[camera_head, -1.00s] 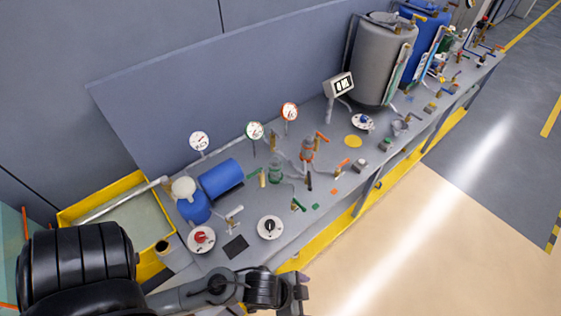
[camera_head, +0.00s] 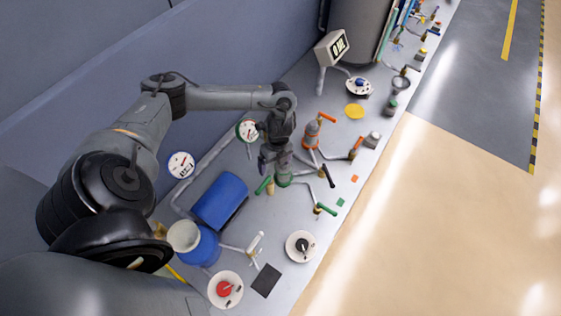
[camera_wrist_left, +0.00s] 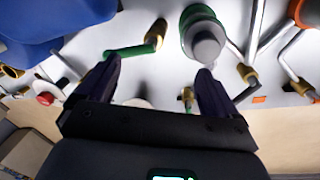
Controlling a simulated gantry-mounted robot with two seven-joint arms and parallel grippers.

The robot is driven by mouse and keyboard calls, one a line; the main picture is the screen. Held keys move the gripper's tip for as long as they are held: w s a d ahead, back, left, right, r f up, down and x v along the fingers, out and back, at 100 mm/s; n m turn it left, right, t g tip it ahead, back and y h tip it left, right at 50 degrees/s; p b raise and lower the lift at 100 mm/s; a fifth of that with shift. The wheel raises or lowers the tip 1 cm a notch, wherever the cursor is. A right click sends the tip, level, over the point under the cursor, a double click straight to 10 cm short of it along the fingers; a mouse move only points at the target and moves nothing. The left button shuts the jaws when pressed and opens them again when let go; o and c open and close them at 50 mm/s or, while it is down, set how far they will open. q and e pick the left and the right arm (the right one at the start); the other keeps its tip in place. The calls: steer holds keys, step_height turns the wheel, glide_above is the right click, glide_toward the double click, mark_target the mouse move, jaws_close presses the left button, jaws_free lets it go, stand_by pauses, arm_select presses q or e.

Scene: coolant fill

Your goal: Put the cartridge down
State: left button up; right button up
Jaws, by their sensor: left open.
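My left gripper (camera_head: 276,158) is open and points down over the bench, just above and beside the green fitting (camera_head: 284,180). In the left wrist view, the two dark fingers (camera_wrist_left: 155,78) are apart with no object held between them. The green fitting with its grey top (camera_wrist_left: 205,38) is beyond the right fingertip there, and a green-handled brass valve (camera_wrist_left: 135,50) is near the left one. I cannot identify a cartridge with certainty. A small white cylinder (camera_head: 255,242) is at the front left. My right gripper is not in view.
A blue tank (camera_head: 220,199) and a blue container with a cream top (camera_head: 195,243) are left of the gripper. An orange fitting (camera_head: 311,132) and valves stand to the right. Gauges (camera_head: 181,165) rise along the back. A dark square pad (camera_head: 266,280) lies at the front.

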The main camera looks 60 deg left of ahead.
mark_target(283, 169)
arm_select(q)
steer(key=shift+t, duration=0.7)
steer(key=w+r, duration=0.1)
steer(key=w+a+r, duration=0.1)
steer(key=w, duration=0.1)
steer(key=w+a+r+b, duration=0.1)
steer(key=w, duration=0.1)
steer(key=shift+w+f, duration=0.15)
steer(key=shift+f, duration=0.15)
step_height(283, 169, down, 3)
steer(key=shift+b, duration=0.5)
steer(key=shift+a+f, duration=0.1)
steer(key=shift+f, duration=0.85)
steer(key=shift+s+f+p, duration=0.15)
steer(key=shift+f, duration=0.9)
steer(key=shift+s+f+p, duration=0.15)
steer(key=shift+f, duration=0.9)
arm_select(e)
steer(key=shift+w+d+f, duration=0.1)
steer(key=shift+d+f, duration=0.15)
steer(key=shift+f, duration=0.2)
steer(key=shift+w+d+f, duration=0.1)
steer(key=shift+d+f, duration=0.15)
steer(key=shift+f, duration=0.2)
arm_select(q)
steer(key=shift+c, duration=0.3)
